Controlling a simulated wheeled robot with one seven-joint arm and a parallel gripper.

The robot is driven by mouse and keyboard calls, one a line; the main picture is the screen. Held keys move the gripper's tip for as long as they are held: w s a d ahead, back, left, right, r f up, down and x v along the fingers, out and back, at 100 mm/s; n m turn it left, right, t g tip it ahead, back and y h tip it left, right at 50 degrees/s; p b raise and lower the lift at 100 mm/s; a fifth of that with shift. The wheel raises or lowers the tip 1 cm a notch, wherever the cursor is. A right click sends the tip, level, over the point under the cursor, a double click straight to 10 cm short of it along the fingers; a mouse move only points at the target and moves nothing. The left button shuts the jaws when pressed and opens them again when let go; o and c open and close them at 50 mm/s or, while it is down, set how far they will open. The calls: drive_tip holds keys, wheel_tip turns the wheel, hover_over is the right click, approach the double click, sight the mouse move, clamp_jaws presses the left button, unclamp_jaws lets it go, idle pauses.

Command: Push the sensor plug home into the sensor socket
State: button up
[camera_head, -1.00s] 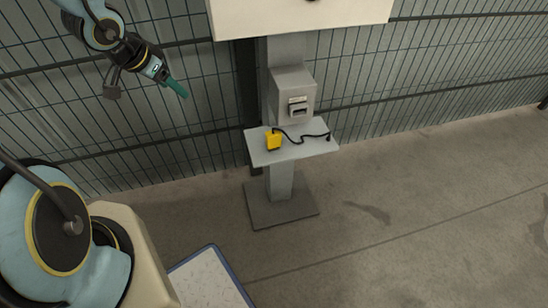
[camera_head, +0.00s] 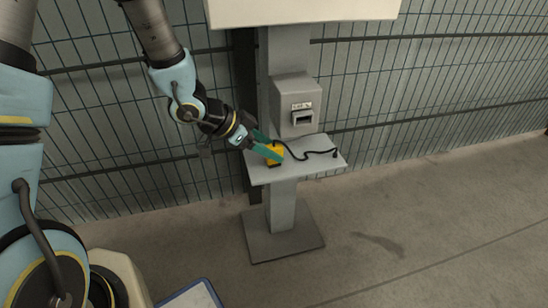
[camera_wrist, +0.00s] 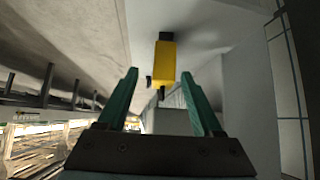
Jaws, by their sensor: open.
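The sensor plug is a yellow block (camera_head: 279,149) with black ends, lying at the left part of the grey shelf (camera_head: 318,164). A black cable (camera_head: 318,153) runs from it to the right. My gripper (camera_head: 270,146) is open at the plug, its teal fingers partly covering it in the head view. In the wrist view the plug (camera_wrist: 164,62) shows between and just beyond the open fingertips (camera_wrist: 160,75); I cannot tell whether they touch it. The sensor socket (camera_head: 301,117) is a dark slot with a pale frame on the grey box above the shelf.
The grey post (camera_head: 283,205) carries the shelf and box and stands on a floor plate (camera_head: 284,238). A pale panel (camera_head: 300,10) hangs above. A wire mesh fence (camera_head: 400,90) runs behind. The floor to the right is clear.

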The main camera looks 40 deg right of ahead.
sight(282, 153)
drive_tip(key=b+x, duration=0.1)
drive_tip(key=x, duration=0.4)
drive_tip(key=shift+w+d+r+b, duration=0.1)
drive_tip(key=shift+d+r+b, duration=0.05)
drive_tip(key=shift+b, duration=0.25)
clamp_jaws()
